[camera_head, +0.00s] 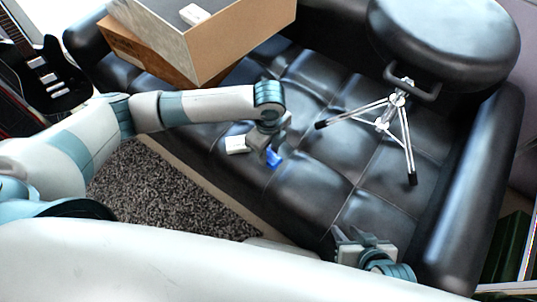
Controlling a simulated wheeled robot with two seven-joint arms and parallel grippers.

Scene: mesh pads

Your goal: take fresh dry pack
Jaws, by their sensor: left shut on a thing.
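My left gripper (267,147) reaches in from the left over the black sofa seat and points down. It is shut on a small blue pack (273,158), which shows just below its fingers. I cannot tell whether the pack still touches the seat. A small white block (236,145) is just left of the gripper, close beside its fingers. My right gripper (358,242) is low in the picture, at the front edge of the sofa. Its finger gap is not clear from this angle.
A large cardboard box (240,38) stands at the sofa's back left, with a white item (194,14) on it. A black round stool (445,38) with a metal tripod (385,122) is at the right. The seat between is clear. A guitar (50,68) is far left.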

